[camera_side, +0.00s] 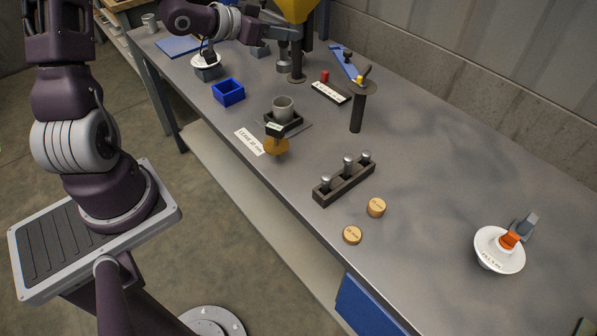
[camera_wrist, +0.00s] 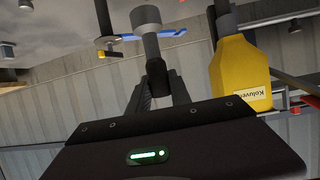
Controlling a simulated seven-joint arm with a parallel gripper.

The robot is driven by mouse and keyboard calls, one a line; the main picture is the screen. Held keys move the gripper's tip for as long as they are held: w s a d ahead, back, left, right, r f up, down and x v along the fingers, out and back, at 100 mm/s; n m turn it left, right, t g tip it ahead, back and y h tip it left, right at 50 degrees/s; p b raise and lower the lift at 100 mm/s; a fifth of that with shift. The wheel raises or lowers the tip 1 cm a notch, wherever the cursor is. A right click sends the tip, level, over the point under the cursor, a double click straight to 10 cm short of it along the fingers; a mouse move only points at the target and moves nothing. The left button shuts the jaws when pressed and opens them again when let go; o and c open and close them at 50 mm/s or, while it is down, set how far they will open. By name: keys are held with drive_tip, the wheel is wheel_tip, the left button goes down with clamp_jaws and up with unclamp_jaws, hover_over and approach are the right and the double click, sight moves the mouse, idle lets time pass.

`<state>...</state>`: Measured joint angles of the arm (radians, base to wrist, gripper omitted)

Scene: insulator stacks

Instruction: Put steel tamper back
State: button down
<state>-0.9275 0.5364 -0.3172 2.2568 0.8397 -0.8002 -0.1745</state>
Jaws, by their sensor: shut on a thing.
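The steel tamper, a grey metal cylinder on a thinner shank with a dark grip, hangs in my gripper in the side view (camera_side: 284,64). In the wrist view, the tamper's head (camera_wrist: 147,18) points away from the jaws and its dark grip is between the fingers. My gripper (camera_side: 285,36) is shut on the tamper above the far part of the bench, and its fingers also show in the wrist view (camera_wrist: 158,88). The tamper looks upright and clear of the bench, though its exact height is hard to tell. I cannot tell which spot is its resting place.
A dark post on a round base (camera_side: 297,79) and a yellow bottle (camera_side: 295,9) stand close by. A grey cup (camera_side: 284,108), blue box (camera_side: 228,92), white insulator (camera_side: 205,61) and topped post (camera_side: 357,112) stand around. A pin rack (camera_side: 344,183) is nearer; the right bench is mostly clear.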

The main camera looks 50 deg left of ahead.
drive_tip(key=s+d+m+g+h, duration=0.2)
drive_tip(key=s+d+m+h, duration=0.25)
drive_tip(key=d, duration=0.45)
drive_tip(key=s+d+m+g+h, duration=0.2)
drive_tip(key=s+d+m+h, duration=0.25)
drive_tip(key=d, duration=0.35)
drive_tip(key=shift+n, duration=0.3)
drive_tip(key=f, duration=1.8)
drive_tip(key=shift+s+d+f, duration=0.15)
drive_tip(key=shift+s+f, duration=0.05)
drive_tip(key=shift+s, duration=0.15)
drive_tip(key=shift+f, duration=0.15)
drive_tip(key=c, duration=1.2)
unclamp_jaws()
